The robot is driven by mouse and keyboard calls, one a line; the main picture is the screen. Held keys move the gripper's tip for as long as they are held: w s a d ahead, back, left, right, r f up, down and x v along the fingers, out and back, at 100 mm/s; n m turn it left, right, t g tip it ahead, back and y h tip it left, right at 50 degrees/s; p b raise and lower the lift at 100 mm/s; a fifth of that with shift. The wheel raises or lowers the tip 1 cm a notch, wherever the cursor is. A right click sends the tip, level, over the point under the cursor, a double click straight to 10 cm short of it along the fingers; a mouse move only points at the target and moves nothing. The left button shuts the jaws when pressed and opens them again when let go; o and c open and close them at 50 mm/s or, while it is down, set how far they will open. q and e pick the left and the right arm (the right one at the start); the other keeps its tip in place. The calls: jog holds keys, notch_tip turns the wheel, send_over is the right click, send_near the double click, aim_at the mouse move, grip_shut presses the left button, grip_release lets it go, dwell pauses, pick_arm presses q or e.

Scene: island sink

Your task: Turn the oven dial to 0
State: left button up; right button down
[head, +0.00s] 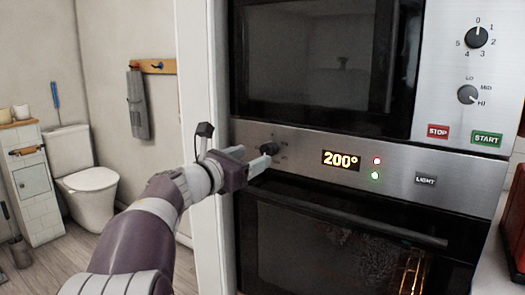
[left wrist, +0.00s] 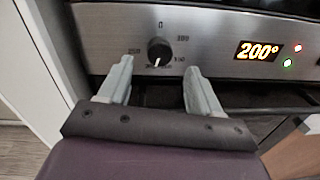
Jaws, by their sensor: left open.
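The oven dial (head: 269,148) is a small black knob at the left of the oven's steel control panel (head: 300,146). In the left wrist view the dial (left wrist: 159,50) has a white mark pointing down, away from the 0 at the top. The display (head: 341,160) reads 200°. My left gripper (head: 254,156) is open in front of the panel, close to the dial. In the left wrist view its two fingers (left wrist: 160,66) sit apart, to either side of and below the dial. I cannot tell whether either touches it. My right gripper is not in view.
The microwave (head: 315,60) is above, with two dials and the stop (head: 438,131) and start (head: 487,139) buttons. The oven door handle (head: 350,219) runs below the panel. A light button (head: 426,180) is right of the display. A white wall edge (head: 200,160) is close left.

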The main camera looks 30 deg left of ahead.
aim_at(266, 151)
pick_arm(q)
jog(key=w, duration=0.5)
jog(key=shift+d, duration=0.3)
jog(key=c, duration=1)
jog(key=shift+c, duration=0.2)
